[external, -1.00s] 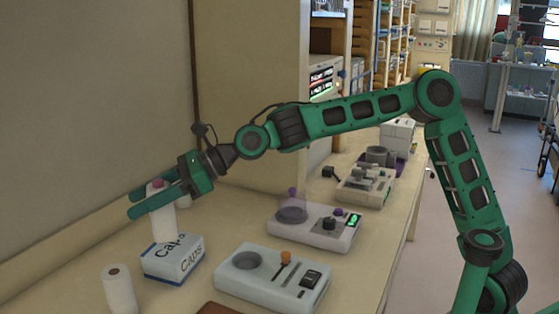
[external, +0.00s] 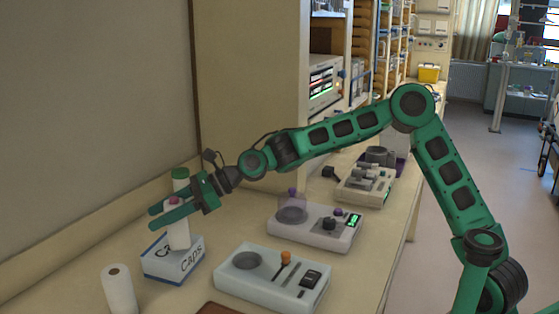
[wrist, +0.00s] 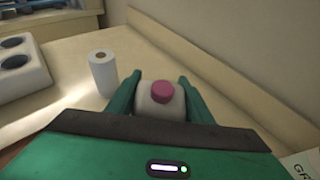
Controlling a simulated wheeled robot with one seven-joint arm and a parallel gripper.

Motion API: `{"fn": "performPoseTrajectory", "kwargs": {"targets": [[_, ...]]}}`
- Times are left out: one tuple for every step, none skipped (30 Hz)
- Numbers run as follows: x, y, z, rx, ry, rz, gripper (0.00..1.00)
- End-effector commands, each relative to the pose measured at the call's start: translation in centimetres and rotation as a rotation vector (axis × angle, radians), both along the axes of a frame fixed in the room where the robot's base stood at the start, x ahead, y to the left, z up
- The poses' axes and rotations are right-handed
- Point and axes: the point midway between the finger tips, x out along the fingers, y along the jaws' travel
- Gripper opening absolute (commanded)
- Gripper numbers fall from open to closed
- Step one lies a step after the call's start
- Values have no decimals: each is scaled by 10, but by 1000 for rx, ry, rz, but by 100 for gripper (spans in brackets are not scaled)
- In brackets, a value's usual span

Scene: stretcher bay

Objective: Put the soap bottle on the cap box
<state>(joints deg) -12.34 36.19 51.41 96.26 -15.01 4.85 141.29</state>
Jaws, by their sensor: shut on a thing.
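The soap bottle (external: 179,237) is white with a pink cap and stands upright between my fingers in the external view. The wrist view shows its pink cap and white shoulders (wrist: 160,92) from above. My gripper (external: 153,217) is shut on the bottle near its top; both fingers also show in the wrist view (wrist: 160,80). The cap box (external: 186,262), white and blue with "Caps" on it, lies under the bottle. The bottle's base appears at the box's top, but I cannot tell whether it touches.
A white paper roll (external: 118,290) stands left of the box. A green-capped bottle (external: 181,184) stands behind my gripper. A pale device with an orange knob (external: 272,280) is to the right, and another with purple knobs (external: 315,229) is beyond it.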

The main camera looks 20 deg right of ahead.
Motion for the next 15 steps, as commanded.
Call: {"fn": "performPoseTrajectory", "kwargs": {"targets": [[-1, 0, -5, 0, 1, 1, 16], [-1, 0, -6, 0, 0, 1, 16], [-1, 0, -7, 1, 0, 1, 16], [-1, 0, -7, 1, -1, 1, 16], [-1, 0, -7, 1, -1, 0, 16], [-1, 0, -6, 1, -1, 0, 16], [-1, 0, -6, 1, -1, 0, 16], [-1, 0, -6, 1, -1, 0, 16], [-1, 0, -7, 1, -1, 0, 16], [-1, 0, -7, 1, -1, 1, 16], [-1, 0, -8, 1, -1, 1, 16], [-1, 0, -9, 1, 0, 1, 16], [-1, 0, -9, 0, 0, 0, 54], [-1, 0, -9, 0, 0, 0, 61], [-1, 0, -9, 0, 0, 0, 66]]}}
